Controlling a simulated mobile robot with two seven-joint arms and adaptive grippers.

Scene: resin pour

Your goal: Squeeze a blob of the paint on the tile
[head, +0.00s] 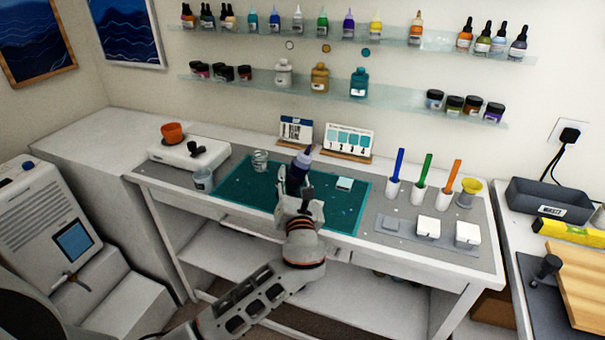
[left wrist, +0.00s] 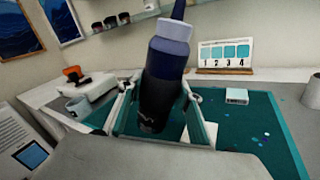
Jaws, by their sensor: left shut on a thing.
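My left gripper (head: 299,196) is shut on a dark navy squeeze bottle (head: 303,158) and holds it over the teal mat (head: 238,190). In the left wrist view the bottle (left wrist: 167,62) stands between the fingers, nozzle up and slightly tilted, with a partly hidden label. The small white tile (head: 344,183) lies on the mat to the right of the bottle, apart from it; it also shows in the left wrist view (left wrist: 237,96). No paint is visible on the tile. My right gripper is not in view.
A glass jar (head: 260,160) and a clear cup (head: 203,180) stand left of the bottle. A white scale (head: 180,152) is further left. Blue, green and orange tools in white holders (head: 392,190) stand on the right. A numbered card (head: 349,140) stands behind. Shelves of bottles hang above.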

